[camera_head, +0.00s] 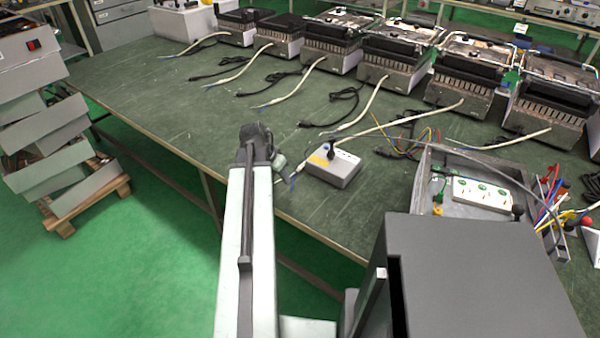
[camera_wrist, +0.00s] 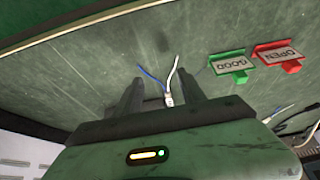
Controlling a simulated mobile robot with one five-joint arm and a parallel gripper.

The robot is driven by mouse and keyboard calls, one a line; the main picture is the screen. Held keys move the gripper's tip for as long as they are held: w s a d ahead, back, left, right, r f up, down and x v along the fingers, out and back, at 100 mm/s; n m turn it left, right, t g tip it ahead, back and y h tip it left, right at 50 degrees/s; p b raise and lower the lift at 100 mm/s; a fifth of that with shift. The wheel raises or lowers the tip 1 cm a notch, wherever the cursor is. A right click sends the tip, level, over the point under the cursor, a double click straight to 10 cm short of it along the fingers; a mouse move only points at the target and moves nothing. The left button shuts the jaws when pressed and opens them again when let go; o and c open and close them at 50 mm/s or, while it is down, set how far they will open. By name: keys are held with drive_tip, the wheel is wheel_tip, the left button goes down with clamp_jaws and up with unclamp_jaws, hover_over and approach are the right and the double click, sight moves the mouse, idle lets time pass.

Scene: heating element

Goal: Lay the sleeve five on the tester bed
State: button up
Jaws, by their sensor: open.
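Several cream sleeved leads run from the row of heater units on the bench. The lead from the fifth unit from the left, sleeve five (camera_head: 415,116), runs down-left to a small grey box (camera_head: 332,172) with a yellow label and black knob, apparently the tester. Blue wire shows at the box's left side. My gripper (camera_head: 268,150) is just left of this box, its jaws mostly hidden. In the wrist view my gripper (camera_wrist: 166,86) is open; a white sleeve end (camera_wrist: 169,98) with blue and white wires lies between its fingers, not clamped. I cannot tell which lead this is.
Green GOOD (camera_wrist: 229,63) and red OPEN (camera_wrist: 278,56) tags lie beside the fingers. An open metal tray (camera_head: 425,190) with a white socket strip (camera_head: 482,195) stands right of the box. Black cords lie among the leads. The bench's left area is clear.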

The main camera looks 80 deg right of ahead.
sight(283, 187)
drive_tip(key=b+x, duration=0.4)
drive_tip(key=x, duration=0.1)
drive_tip(key=shift+f, duration=0.15)
drive_tip(key=shift+r, duration=0.2)
drive_tip(key=shift+f, duration=0.15)
clamp_jaws()
